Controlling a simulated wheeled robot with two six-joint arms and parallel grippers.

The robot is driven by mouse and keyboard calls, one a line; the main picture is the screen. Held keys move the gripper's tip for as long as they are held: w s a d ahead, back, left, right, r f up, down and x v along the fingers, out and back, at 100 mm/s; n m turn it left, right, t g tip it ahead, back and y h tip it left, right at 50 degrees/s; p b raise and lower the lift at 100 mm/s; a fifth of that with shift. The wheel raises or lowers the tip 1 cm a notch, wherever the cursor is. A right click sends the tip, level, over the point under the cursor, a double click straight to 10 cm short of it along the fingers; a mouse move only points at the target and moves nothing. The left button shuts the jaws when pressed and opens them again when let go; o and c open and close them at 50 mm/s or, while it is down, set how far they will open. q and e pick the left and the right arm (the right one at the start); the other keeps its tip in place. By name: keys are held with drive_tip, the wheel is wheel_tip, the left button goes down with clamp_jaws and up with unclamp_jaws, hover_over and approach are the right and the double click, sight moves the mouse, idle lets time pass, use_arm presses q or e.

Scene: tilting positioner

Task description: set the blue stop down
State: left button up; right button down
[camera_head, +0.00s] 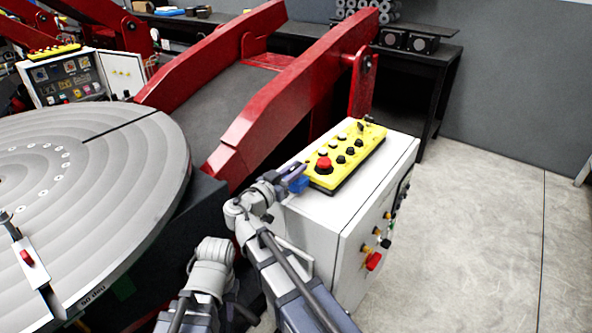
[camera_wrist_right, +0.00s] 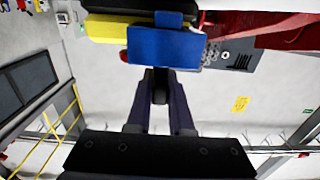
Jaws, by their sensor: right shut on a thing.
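The blue stop (camera_head: 299,184) is at the left edge of the white cabinet's top (camera_head: 330,207), close beside the yellow control box (camera_head: 347,155). I cannot tell whether it touches the cabinet. My right gripper (camera_head: 288,174) is shut on it. In the right wrist view the blue stop (camera_wrist_right: 165,48) is a flat blue block at the fingertips of my right gripper (camera_wrist_right: 161,78), with yellow and black behind it. My left arm is low in the head view, left of the right arm; its fingers cannot be made out.
A large round grey turntable (camera_head: 95,160) fills the left, with a red-handled clamp (camera_head: 28,258) on it. Red tilting arms (camera_head: 300,90) rise behind the cabinet. The cabinet front carries several knobs and a red switch (camera_head: 374,261). The floor at right is clear.

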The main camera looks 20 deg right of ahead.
wheel_tip(320, 180, up, 8)
drive_tip(key=p, duration=0.7)
drive_tip(key=shift+r+p, duration=0.25)
drive_tip(key=shift+p, duration=0.1)
drive_tip(key=shift+r, duration=0.15)
